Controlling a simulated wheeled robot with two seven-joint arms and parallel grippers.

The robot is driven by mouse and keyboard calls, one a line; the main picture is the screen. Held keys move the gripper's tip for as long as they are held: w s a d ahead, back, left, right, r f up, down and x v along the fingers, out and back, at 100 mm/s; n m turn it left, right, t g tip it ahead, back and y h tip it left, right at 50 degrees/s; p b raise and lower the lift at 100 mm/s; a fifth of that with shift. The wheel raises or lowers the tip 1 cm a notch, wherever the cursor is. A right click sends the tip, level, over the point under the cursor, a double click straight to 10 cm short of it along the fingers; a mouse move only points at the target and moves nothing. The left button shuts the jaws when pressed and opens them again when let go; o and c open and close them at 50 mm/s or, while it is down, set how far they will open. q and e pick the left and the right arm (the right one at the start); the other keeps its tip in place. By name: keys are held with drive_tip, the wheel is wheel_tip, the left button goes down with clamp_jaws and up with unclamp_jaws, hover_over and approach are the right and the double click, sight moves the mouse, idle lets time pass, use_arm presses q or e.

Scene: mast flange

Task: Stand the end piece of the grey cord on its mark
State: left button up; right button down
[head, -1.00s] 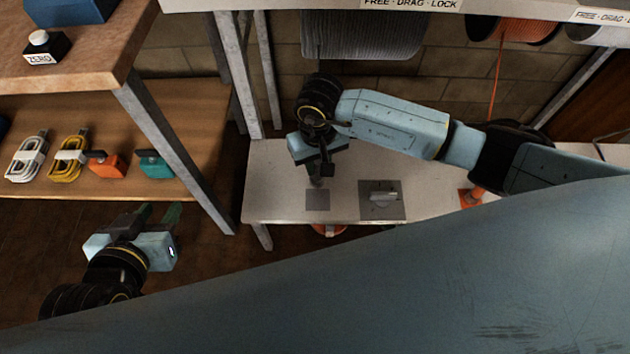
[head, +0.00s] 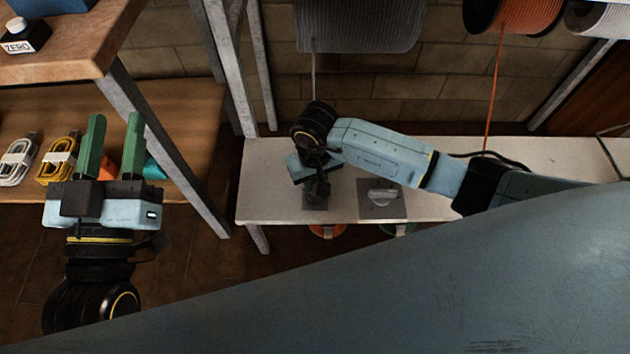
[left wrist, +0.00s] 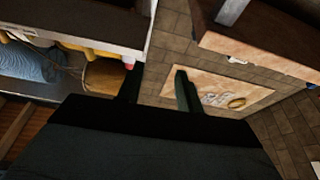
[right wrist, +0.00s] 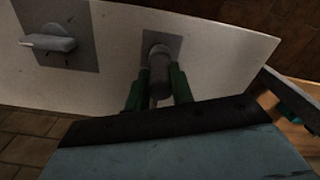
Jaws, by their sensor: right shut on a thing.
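My right gripper (head: 318,192) is shut on the grey end piece, whose grey cylinder (right wrist: 158,62) shows upright between the green fingers in the right wrist view. The end piece is over the plain grey square mark (right wrist: 174,43) on the white bench; I cannot tell whether its base touches. In the head view the arm covers most of the mark (head: 313,208). The grey cord (head: 313,75) hangs from the grey spool (head: 355,25) down behind my right wrist. My left gripper (head: 118,120) is open and empty, in front of the wooden shelf at left.
A grey plate with a light handle-like fitting (head: 382,197) sits right of the mark on the white bench (head: 262,190). An orange cord (head: 492,90) hangs behind my right arm. Yellow (head: 57,160) and white cable coils (head: 18,162) lie on the wooden shelf. A metal post (head: 240,70) stands between.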

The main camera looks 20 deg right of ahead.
use_arm(q)
drive_tip(key=shift+s+r, duration=0.1)
drive_tip(key=shift+r, duration=0.2)
use_arm(e)
drive_tip(key=shift+f, duration=0.1)
use_arm(q)
drive_tip(key=shift+t, duration=0.3)
use_arm(e)
drive_tip(key=shift+f, duration=0.2)
drive_tip(key=c, duration=1.2)
unclamp_jaws()
use_arm(q)
drive_tip(key=shift+s+r, duration=0.1)
drive_tip(key=shift+r, duration=0.2)
